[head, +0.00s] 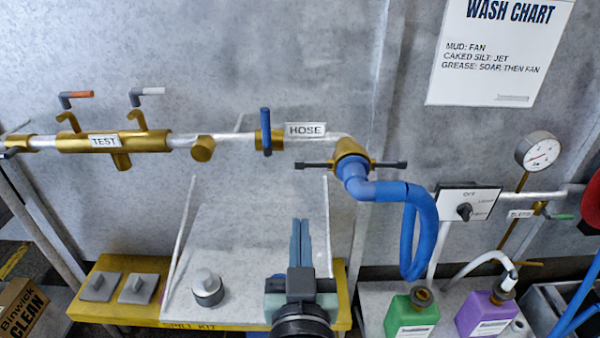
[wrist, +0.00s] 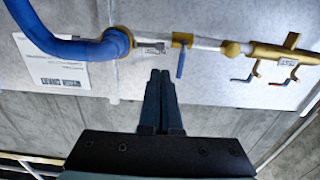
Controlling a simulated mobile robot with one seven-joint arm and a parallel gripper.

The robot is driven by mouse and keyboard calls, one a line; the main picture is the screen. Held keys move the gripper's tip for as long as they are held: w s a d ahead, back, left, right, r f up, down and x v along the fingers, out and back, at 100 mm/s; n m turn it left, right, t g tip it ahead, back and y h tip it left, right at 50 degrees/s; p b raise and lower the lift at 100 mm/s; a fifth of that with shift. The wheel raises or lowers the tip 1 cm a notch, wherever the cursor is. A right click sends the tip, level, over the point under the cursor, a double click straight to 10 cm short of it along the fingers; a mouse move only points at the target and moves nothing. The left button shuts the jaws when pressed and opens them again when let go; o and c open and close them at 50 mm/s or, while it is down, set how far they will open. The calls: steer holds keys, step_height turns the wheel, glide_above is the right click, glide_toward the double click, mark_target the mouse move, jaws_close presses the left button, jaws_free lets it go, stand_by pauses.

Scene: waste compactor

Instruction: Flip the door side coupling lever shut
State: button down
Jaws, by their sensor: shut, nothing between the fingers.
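The brass coupling (head: 350,150) joins the blue hose (head: 395,190) to the wall pipe in the head view. One dark lever (head: 313,165) sticks out to its left and another dark lever (head: 388,165) to its right, both roughly level. I cannot tell which is on the door side. My gripper (head: 300,225) is shut and empty, its fingers pointing up below the left lever in the picture, apart from it.
A blue valve handle (head: 266,131) stands left of the coupling, by the HOSE label (head: 305,130). The brass TEST fitting (head: 115,142) is farther left. A yellow-edged shelf (head: 235,325) lies below. Green (head: 411,315) and purple (head: 487,313) bottles stand at the lower right.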

mark_target(300, 165)
steer(key=w+p, duration=0.3)
steer(key=w, duration=1.1)
